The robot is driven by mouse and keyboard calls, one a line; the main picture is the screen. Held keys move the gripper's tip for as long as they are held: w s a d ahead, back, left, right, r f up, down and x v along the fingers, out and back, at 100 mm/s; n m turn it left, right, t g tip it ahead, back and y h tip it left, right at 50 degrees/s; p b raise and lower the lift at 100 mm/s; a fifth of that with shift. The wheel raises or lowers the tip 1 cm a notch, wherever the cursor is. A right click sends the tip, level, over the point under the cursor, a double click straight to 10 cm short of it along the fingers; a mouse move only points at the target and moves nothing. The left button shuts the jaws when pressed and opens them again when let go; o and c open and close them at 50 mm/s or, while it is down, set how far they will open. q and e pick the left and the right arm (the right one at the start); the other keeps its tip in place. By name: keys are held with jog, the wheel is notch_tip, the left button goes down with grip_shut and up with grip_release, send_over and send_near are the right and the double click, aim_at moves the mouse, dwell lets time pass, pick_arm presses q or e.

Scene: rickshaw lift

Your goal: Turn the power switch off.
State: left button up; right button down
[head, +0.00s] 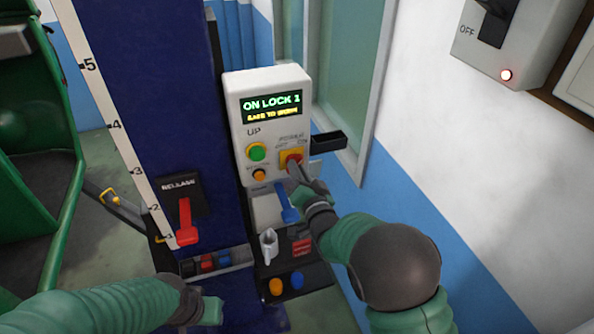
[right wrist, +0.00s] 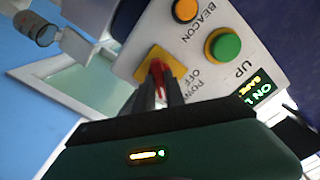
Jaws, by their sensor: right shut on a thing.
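The power switch (head: 293,158) is a red knob on a yellow plate, low on the right side of the white control box (head: 240,120). It also shows in the right wrist view (right wrist: 157,68), next to lettering that reads POWER and OFF. My right gripper (head: 297,174) is shut on the red knob; its two dark fingers (right wrist: 159,84) lie either side of it and hide part of it. The box's display (head: 270,106) is lit and reads ON LOCK 1. My left gripper (head: 211,308) is low in the head view, away from the box; its fingers are unclear.
A green UP button (head: 256,152) and an orange beacon button (head: 259,175) are left of the switch. A red release lever (head: 186,222) is on the blue column (head: 150,90). A grey wall box (head: 518,40) marked OFF has a red light. A blue lever (head: 287,205) is below.

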jog(key=shift+f+n+b, duration=0.15)
jog(key=shift+n+b, duration=2.5)
jog(key=shift+b, duration=0.2)
jog(key=shift+f+n+b, duration=0.15)
jog(key=shift+n+b, duration=2.45)
jog(key=shift+b, duration=0.25)
jog(key=shift+f+n+b, duration=0.15)
jog(key=shift+n+b, duration=2.5)
jog(key=shift+b, duration=0.2)
jog(key=c, duration=1.6)
grip_release()
jog(key=shift+s, duration=0.1)
jog(key=shift+o, duration=1)
jog(key=shift+r, duration=0.25)
